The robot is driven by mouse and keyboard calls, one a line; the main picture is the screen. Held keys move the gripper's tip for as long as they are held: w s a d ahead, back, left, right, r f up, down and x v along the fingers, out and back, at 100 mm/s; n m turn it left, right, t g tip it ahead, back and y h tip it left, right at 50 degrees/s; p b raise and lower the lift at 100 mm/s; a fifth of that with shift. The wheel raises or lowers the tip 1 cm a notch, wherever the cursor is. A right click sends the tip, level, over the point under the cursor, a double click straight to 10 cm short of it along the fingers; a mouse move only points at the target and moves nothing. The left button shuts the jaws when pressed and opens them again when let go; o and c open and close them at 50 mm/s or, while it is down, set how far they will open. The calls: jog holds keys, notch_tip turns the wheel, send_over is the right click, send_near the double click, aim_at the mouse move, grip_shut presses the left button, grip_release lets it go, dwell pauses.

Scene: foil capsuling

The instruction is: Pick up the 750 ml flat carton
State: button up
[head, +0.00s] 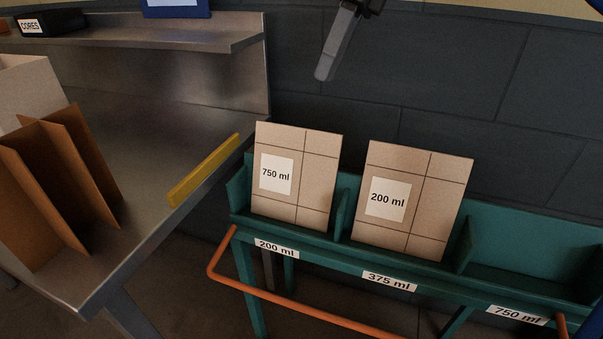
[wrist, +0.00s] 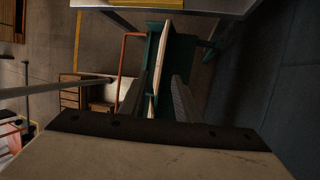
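The 750 ml flat carton (head: 315,178) is a tan, creased panel with a white label. It leans upright in the left compartment of the teal rack (head: 350,252), above a tag reading 200 ml. A 200 ml flat carton (head: 426,203) stands in the middle compartment, tagged 375 ml. My gripper (head: 325,74) is above and behind the cartons in the head view, apart from them. In the wrist view its two fingers (wrist: 159,92) are spread with nothing held. A carton (wrist: 163,60) shows edge-on beyond the gap; I cannot tell which one.
The right compartment, tagged 750 ml (head: 516,315), is empty. An orange rail (head: 300,309) runs along the rack's front. A steel bench (head: 150,150) at left carries brown dividers (head: 80,160) and a yellow strip (head: 203,170). A dark block wall (head: 450,80) stands behind.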

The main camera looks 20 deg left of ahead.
send_over(296, 148)
jog(key=w+d, duration=0.2)
jog(key=f, duration=1)
jog(key=shift+s+a+f, duration=0.1)
jog(key=shift+a+f, duration=0.15)
jog(key=x, duration=0.5)
jog(key=shift+a, duration=0.1)
jog(key=shift+f, duration=0.25)
jog(key=shift+c, duration=0.2)
grip_shut()
